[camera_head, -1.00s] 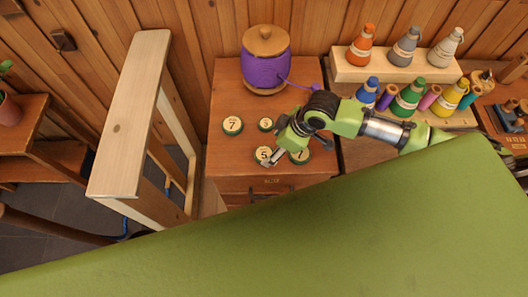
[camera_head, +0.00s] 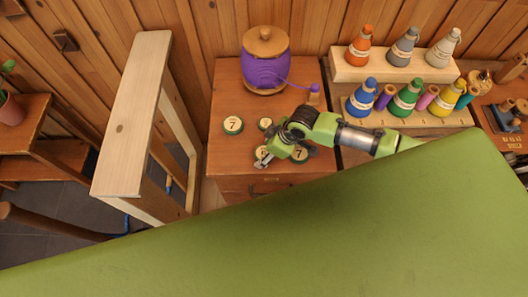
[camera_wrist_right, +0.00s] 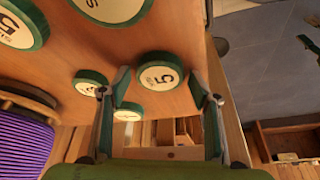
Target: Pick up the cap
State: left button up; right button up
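Several round caps with cream, numbered faces and green rims lie on the wooden cabinet top. In the head view, one cap marked 7 (camera_head: 233,125) is at the left, a small cap (camera_head: 265,124) is beside it, and two more caps, one in front (camera_head: 261,152) and one at right (camera_head: 300,155), are partly covered by my right gripper (camera_head: 271,158). In the right wrist view, my right gripper (camera_wrist_right: 160,90) is open, with a cap marked 5 (camera_wrist_right: 160,75) between and just beyond its fingertips. No contact with it is visible. My left gripper is out of view.
A purple thread spool (camera_head: 265,65) stands behind the caps, its thread running to a small post (camera_head: 314,93). Colored cones stand on a stepped wooden rack (camera_head: 385,73) at right. A pale wooden frame (camera_head: 130,120) stands left of the cabinet (camera_head: 222,95).

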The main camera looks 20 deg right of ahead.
jog(key=c, duration=0.5)
jog(key=shift+r, duration=0.1)
